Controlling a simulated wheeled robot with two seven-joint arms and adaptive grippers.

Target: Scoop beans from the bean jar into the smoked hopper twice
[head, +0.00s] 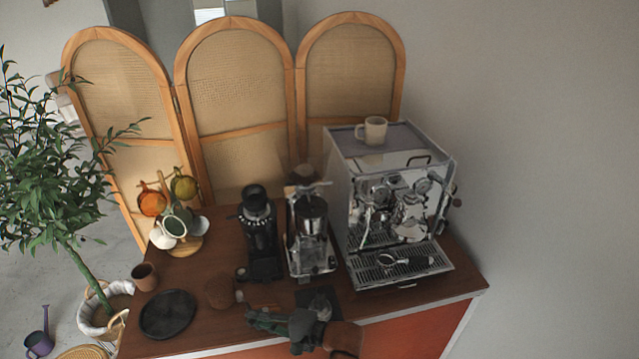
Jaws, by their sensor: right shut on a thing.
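A round brown thing (220,291), which looks like the bean jar full of beans, stands near the cart's front edge. The smoked hopper (301,172) is a see-through dark funnel on top of the silver grinder (310,235), with something brown inside. My right gripper (256,319) comes in from the lower right, low over the front edge, just right of the jar. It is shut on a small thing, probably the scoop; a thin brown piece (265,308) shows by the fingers. I cannot tell whether the scoop holds beans. My left gripper is out of view.
A black grinder (259,235) stands left of the silver one, and an espresso machine (385,205) with a mug (371,131) on top stands right. A black plate (168,314), a brown cup (145,276) and a cup tree (180,215) are left. A dark mat (320,298) lies in front.

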